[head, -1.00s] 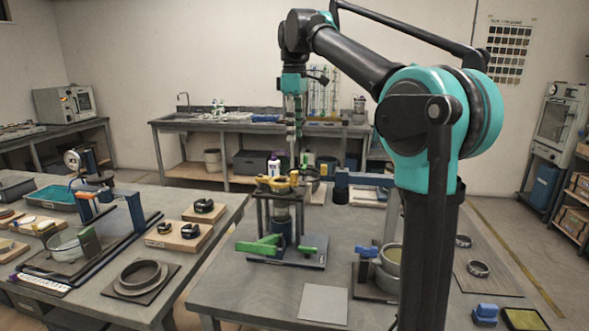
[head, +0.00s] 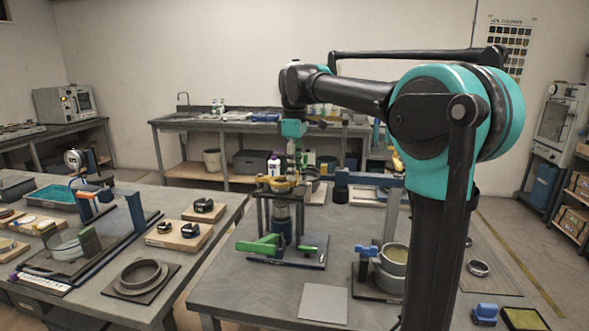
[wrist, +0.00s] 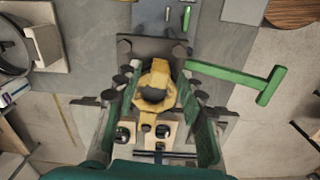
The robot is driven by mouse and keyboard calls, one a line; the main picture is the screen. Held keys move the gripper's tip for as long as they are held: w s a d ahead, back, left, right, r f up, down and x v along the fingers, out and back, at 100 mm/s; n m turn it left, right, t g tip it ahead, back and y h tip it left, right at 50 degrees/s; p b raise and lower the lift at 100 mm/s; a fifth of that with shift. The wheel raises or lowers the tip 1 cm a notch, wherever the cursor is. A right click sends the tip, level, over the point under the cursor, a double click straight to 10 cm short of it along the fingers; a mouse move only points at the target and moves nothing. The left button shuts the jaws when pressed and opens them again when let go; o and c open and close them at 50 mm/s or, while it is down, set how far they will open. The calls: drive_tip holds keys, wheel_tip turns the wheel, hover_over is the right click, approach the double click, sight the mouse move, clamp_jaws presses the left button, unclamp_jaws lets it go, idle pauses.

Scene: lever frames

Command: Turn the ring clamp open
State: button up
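A yellow ring-shaped piece (head: 280,185), which looks like the ring clamp, sits on top of a dark stand (head: 283,215) on the near right table. In the wrist view the yellow piece (wrist: 154,88) has a dark round centre and a short stub pointing down the picture. My gripper (head: 297,165) points down just above and behind it in the head view. In the wrist view my gripper (wrist: 162,84) is open, its fingers on both sides of the yellow piece with gaps. I cannot tell its exact height above the piece.
A green T-shaped handle (wrist: 262,84) sticks out from the stand to the right in the wrist view. A grey pot (head: 391,265) with a blue handle (head: 367,250) stands right of the stand. A flat grey plate (head: 323,303) lies in front.

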drive_tip(key=shift+c, duration=0.3)
clamp_jaws()
drive_tip(key=shift+w, duration=0.15)
drive_tip(key=shift+w+d+n, duration=0.2)
drive_tip(key=shift+w+n, duration=0.55)
drive_tip(key=shift+n, duration=0.15)
drive_tip(key=w+a+n, duration=0.8)
drive_tip(key=w+n, duration=0.4)
drive_tip(key=n, duration=0.5)
drive_tip(key=shift+w+a, duration=0.3)
drive_tip(key=shift+a, duration=0.05)
